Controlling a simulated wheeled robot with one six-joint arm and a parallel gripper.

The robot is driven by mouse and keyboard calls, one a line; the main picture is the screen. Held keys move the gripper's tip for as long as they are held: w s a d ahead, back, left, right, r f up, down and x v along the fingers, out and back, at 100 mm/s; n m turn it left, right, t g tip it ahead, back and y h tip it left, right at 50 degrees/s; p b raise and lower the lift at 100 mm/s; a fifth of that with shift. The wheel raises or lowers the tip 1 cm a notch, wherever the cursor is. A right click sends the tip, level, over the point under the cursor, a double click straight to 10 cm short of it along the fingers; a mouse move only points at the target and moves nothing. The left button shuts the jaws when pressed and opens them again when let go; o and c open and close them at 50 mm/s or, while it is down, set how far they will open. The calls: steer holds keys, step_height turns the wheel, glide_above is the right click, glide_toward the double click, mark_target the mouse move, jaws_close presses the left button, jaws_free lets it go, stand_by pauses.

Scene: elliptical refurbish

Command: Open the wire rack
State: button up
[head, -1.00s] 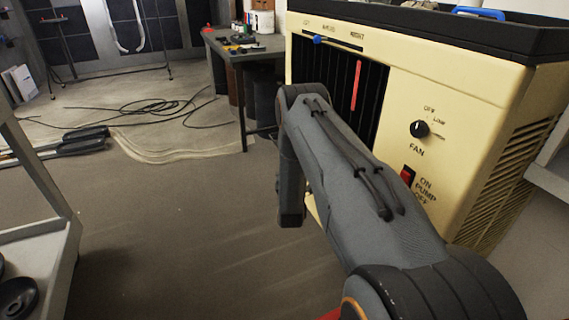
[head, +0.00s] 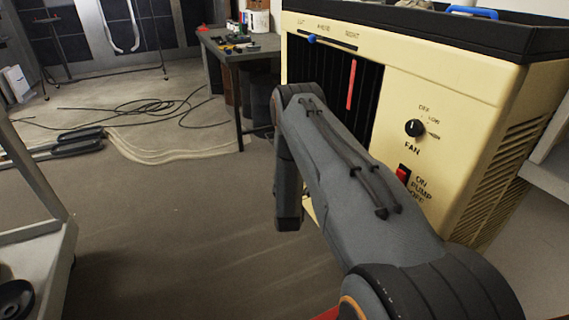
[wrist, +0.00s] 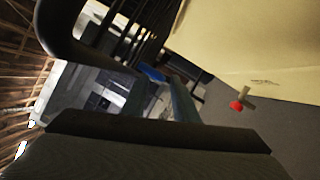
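I cannot make out a thing that is clearly a wire rack. A beige cooler (head: 460,95) stands at the right of the head view, with a dark slatted front opening (head: 365,115). A red strip (head: 350,85) stands upright on the slats, and a blue slider knob (head: 311,39) sits above. My arm reaches across the cooler's front and bends down; its end is hidden there. In the wrist view, dark slats (wrist: 125,35) and a beige panel (wrist: 235,40) show close by.
A dark workbench (head: 240,45) with tools stands behind the cooler. Black cable (head: 140,108) lies on the floor at the back. A grey shelf cart (head: 55,245) is at the left edge. The floor between cart and cooler is clear. A red knob (wrist: 237,105) shows in the wrist view.

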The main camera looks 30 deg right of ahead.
steer(key=r+v, duration=0.1)
steer(key=v, duration=0.5)
steer(key=shift+f+p, duration=0.4)
steer(key=shift+f, duration=0.1)
